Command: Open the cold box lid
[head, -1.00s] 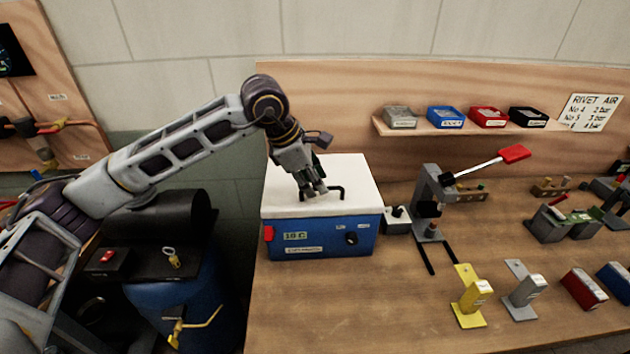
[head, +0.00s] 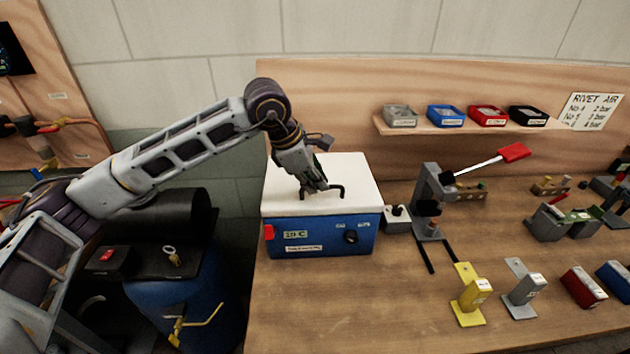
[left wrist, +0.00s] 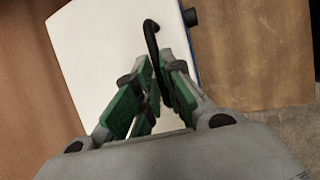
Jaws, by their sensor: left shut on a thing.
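The cold box (head: 318,237) is blue with a white lid (head: 350,172) and stands on the left part of the wooden bench. The lid lies flat and closed on it. A black bar handle (head: 336,188) stands on top of the lid. My left gripper (head: 314,190) is over the lid, shut on the left part of this handle. In the left wrist view, the green-padded fingers of the gripper (left wrist: 158,88) are closed around the black handle (left wrist: 151,38), with the white lid (left wrist: 95,55) behind. My right gripper is not in view.
A small grey box (head: 397,219) and a lever press (head: 430,200) with a red handle stand right of the cold box. A shelf with several small bins (head: 446,117) is on the back panel. A blue drum (head: 180,300) stands left of the bench. Bench space in front is clear.

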